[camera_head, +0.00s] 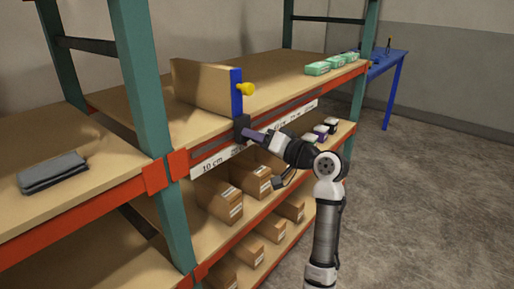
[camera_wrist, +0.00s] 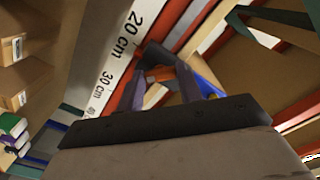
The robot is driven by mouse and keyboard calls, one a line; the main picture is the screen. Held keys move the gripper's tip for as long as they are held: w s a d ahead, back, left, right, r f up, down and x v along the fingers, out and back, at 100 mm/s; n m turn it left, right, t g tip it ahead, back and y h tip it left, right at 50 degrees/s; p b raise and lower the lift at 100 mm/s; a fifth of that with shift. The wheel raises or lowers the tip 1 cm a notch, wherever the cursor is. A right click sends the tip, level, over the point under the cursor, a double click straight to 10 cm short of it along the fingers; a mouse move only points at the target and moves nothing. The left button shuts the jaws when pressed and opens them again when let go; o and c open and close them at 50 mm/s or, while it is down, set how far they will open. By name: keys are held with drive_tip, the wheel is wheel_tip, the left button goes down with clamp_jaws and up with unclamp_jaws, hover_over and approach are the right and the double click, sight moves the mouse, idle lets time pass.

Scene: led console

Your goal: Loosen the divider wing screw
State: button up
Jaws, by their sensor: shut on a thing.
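The divider (camera_head: 205,88) is an upright wooden panel with a blue front edge (camera_head: 236,92), standing on the upper shelf. A yellow knob (camera_head: 247,89) sticks out from its blue edge. Below it, at the shelf's front rail, is a small black part (camera_head: 241,122), which appears to be the wing screw or its clamp. My gripper (camera_head: 245,132) reaches it from the front right. In the wrist view, my gripper (camera_wrist: 160,70) has its fingertips closed at the black wing screw (camera_wrist: 154,54). The fingers partly hide the screw, so its turn angle cannot be told.
A ruler strip with centimetre marks (camera_head: 211,161) runs along the rail. Cardboard boxes (camera_head: 220,203) fill the lower shelves. Green-white packs (camera_head: 318,68) stand at the upper shelf's far right. Dark folded cloth (camera_head: 52,172) lies left of the teal post (camera_head: 147,90). Floor at right is clear.

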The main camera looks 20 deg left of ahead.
drive_tip(key=shift+a+f+n+b, duration=0.1)
drive_tip(key=shift+a+n+b, duration=0.05)
drive_tip(key=shift+n+b, duration=1.75)
drive_tip(key=shift+a+n+b, duration=0.1)
drive_tip(key=shift+n+b, duration=1.25)
drive_tip(key=shift+n, duration=0.95)
drive_tip(key=o, duration=1)
drive_tip(key=shift+a, duration=0.1)
drive_tip(key=shift+d, duration=0.2)
